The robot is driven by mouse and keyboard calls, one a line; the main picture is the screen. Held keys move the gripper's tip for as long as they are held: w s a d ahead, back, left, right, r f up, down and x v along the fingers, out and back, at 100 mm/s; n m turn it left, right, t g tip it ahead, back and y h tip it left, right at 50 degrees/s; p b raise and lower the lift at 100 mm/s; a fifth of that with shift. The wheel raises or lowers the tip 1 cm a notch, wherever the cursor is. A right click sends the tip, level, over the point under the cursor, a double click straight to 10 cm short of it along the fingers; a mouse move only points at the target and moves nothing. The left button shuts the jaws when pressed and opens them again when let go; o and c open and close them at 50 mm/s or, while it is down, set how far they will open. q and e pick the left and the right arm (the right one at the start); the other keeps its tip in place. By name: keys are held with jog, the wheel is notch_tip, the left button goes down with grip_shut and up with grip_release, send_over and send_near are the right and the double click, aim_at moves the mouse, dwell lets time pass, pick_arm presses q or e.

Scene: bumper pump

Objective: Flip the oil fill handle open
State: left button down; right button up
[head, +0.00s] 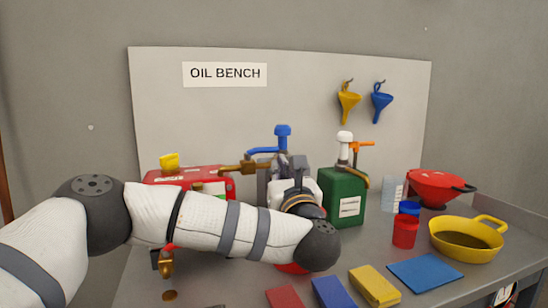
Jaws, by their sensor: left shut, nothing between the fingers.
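My left arm crosses the front of the bench, and my left gripper (289,165) points away from me, shut and empty, among the pumps. It is beside or in front of a grey container (264,188) that my arm mostly hides. A pump with a blue top (283,130), a blue lever (263,150) and a brass spout (239,168) rises there. To the right, a green can (342,197) carries a white-topped pump (344,138) with an orange lever (361,144). I cannot tell which lever is the oil fill handle, or whether my fingers touch anything. My right gripper is out of view.
A red can (190,178) with a yellow cap (169,161) stands at left, partly behind my arm. Coloured cloths, including a blue one (425,272), lie in front.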

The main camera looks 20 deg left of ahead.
aim_at(273, 151)
pick_arm(q)
jog(key=x, duration=0.5)
jog(key=shift+w+a+r, duration=0.1)
jog(key=shift+w, duration=0.3)
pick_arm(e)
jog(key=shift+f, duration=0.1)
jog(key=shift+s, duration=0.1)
pick_arm(q)
jog(key=shift+w+a+r+b, duration=0.1)
jog(key=shift+w+a+b, duration=0.1)
jog(key=shift+w+b, duration=0.35)
jog(key=shift+w, duration=0.1)
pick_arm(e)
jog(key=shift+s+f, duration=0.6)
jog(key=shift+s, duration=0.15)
